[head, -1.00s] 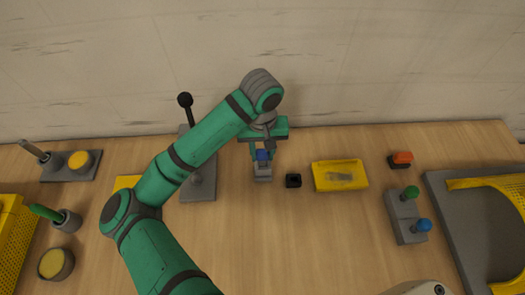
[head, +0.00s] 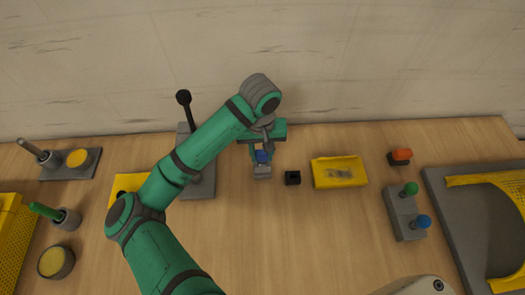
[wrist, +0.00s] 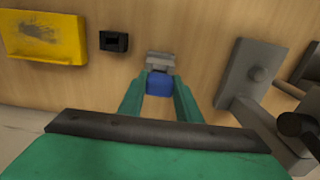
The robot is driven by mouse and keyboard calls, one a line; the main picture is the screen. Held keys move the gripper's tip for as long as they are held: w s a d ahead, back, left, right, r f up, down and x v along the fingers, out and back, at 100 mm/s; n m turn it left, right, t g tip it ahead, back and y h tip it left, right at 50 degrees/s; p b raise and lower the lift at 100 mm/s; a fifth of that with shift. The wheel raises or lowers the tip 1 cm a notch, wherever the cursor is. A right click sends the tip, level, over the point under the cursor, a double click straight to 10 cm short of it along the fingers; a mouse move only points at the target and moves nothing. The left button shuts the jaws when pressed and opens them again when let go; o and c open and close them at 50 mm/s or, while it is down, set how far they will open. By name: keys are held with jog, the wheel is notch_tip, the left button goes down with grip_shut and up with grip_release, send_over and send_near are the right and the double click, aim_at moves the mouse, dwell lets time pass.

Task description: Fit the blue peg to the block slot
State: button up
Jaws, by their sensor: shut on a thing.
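My gripper (head: 262,153) is shut on the blue peg (head: 262,157). In the wrist view the blue peg (wrist: 159,85) sits between the two green fingers of the gripper (wrist: 160,78). A small grey piece (head: 262,172) shows just beyond the fingertips, in line with the peg; it also shows in the wrist view (wrist: 160,59). I cannot tell whether it touches the peg or is joined to it. A small black block (head: 292,178) with a dark opening stands just right of the gripper; in the wrist view this block (wrist: 113,41) is at upper left.
A yellow tray (head: 340,183) lies right of the black block. A grey lever base (head: 201,180) with an upright black-knobbed lever (head: 184,98) stands close left of the gripper. A grey plate with green and blue knobs (head: 405,214) is farther right. The front middle of the table is clear.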

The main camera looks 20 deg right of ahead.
jog(key=shift+a+f, duration=0.1)
jog(key=shift+f, duration=0.6)
jog(key=o, duration=1.2)
jog(key=shift+r, duration=0.4)
notch_tip(320, 180, up, 9)
jog(key=shift+f, duration=0.1)
jog(key=shift+r, duration=0.5)
